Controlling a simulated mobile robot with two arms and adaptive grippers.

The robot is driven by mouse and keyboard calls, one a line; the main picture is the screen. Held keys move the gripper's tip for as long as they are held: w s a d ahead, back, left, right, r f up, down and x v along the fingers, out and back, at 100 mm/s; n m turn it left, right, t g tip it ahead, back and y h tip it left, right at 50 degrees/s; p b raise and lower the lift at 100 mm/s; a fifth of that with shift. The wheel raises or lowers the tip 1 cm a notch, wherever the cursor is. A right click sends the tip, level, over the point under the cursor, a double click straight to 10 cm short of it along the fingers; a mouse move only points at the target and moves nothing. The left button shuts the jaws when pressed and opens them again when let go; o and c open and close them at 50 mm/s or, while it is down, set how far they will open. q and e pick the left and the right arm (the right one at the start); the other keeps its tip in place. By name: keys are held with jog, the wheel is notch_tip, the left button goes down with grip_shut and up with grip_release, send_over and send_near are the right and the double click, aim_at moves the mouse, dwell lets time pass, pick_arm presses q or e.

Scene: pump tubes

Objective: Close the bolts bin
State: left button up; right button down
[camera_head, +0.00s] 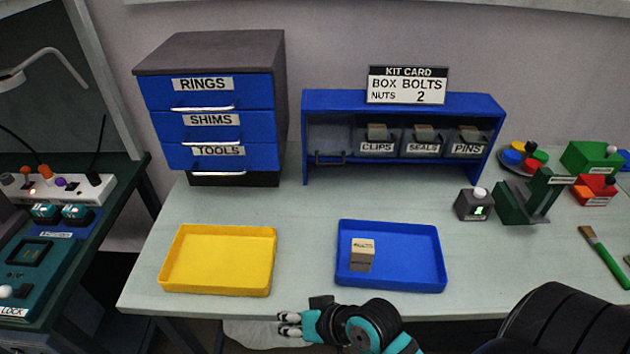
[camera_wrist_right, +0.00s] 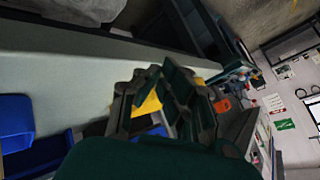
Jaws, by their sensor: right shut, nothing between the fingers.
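No bin with a readable BOLTS label shows. The blue rack (camera_head: 400,98) at the back holds grey bins labelled CLIPS (camera_head: 377,147), SEALS (camera_head: 423,148) and PINS (camera_head: 467,149). Its leftmost bay has a grey front with a dark handle (camera_head: 330,158) and no readable label; I cannot tell how far it is open. My right gripper (camera_head: 287,324) is shut and empty at the table's front edge, pointing left, well in front of the rack. In the right wrist view its fingers (camera_wrist_right: 165,95) are close together. My left gripper is out of view.
A yellow tray (camera_head: 217,290) and a blue tray (camera_head: 405,287) holding a small tan box (camera_head: 362,250) lie on the table. A blue drawer cabinet (camera_head: 210,55) stands back left. Small devices (camera_head: 475,204) stand at right.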

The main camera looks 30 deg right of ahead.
jog(key=w+r+m+t, duration=0.1)
jog(key=w+a+r+m+t+y, duration=0.1)
jog(key=w, duration=0.1)
jog(key=w+r+m+t, duration=0.1)
jog(key=w+r, duration=0.1)
jog(key=shift+w+a+m+y, duration=0.2)
jog(key=shift+m+y, duration=0.1)
jog(key=shift+m, duration=0.1)
jog(key=w+r+m+t, duration=0.1)
jog(key=w+r+m, duration=0.1)
jog(key=w+r+m+t, duration=0.1)
jog(key=r+m+t, duration=0.1)
jog(key=shift+w+d, duration=0.35)
jog(key=shift+d, duration=0.05)
jog(key=w+d+r+m+t+h, duration=0.35)
jog(key=w+d+m+t, duration=0.2)
jog(key=m, duration=0.45)
jog(key=w+d+f+m+g+h, duration=0.1)
jog(key=d+f+m+g+h, duration=0.1)
jog(key=d+m+h, duration=0.7)
jog(key=w+d+f+m+g+h, duration=0.15)
jog(key=d+m+h, duration=0.35)
jog(key=m, duration=0.8)
jog(key=w+d+f+y+p, duration=0.1)
jog(key=w+d, duration=0.5)
jog(key=w, duration=0.1)
jog(key=shift+w+g, duration=0.2)
jog(key=shift+g, duration=0.2)
jog(key=shift+a, duration=0.1)
